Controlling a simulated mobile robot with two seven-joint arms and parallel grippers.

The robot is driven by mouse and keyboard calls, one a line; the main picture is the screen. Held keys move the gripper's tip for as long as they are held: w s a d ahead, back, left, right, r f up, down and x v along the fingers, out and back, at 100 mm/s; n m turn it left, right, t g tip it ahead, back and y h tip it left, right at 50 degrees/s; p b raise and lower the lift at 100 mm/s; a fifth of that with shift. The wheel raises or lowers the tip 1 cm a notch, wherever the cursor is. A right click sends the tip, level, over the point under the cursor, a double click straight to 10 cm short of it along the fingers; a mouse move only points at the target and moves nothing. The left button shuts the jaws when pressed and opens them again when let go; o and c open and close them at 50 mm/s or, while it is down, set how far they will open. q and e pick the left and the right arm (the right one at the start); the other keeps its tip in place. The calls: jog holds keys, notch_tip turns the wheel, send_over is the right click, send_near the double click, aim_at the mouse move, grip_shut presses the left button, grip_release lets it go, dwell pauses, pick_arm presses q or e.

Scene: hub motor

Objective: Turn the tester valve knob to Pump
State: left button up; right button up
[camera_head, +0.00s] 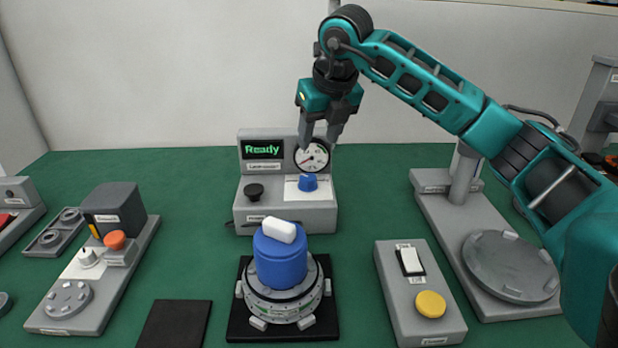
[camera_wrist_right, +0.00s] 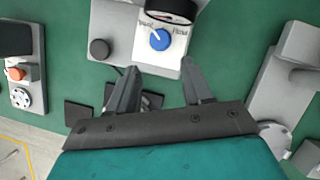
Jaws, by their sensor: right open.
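The tester (camera_head: 287,215) is a grey box at the back middle of the bench, with a green "Ready" screen and a round dial gauge (camera_head: 312,157). Its blue valve knob (camera_head: 308,182) sits on a white label plate below the gauge. In the right wrist view the blue knob (camera_wrist_right: 160,40) lies beyond the fingertips, between two printed labels too blurred to read surely. My right gripper (camera_head: 322,140) is open and empty, pointing down above the tester, in front of the gauge and apart from the knob. The left gripper is not in view.
A black knob (camera_head: 254,191) is on the tester's left. A blue cylinder (camera_head: 280,259) with a white top stands on a round grey fixture in front. A box with a yellow button (camera_head: 431,304) is at front right, a press-like stand (camera_head: 510,266) farther right. Green bench shows between them.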

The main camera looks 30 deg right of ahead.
aim_at(308, 176)
pick_arm(q)
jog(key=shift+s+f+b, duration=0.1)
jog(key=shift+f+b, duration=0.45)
jog(key=shift+b, duration=0.1)
pick_arm(e)
jog(key=x, duration=1.2)
jog(key=shift+s, duration=0.15)
jog(key=shift+c, duration=0.5)
jog(key=c, duration=0.7)
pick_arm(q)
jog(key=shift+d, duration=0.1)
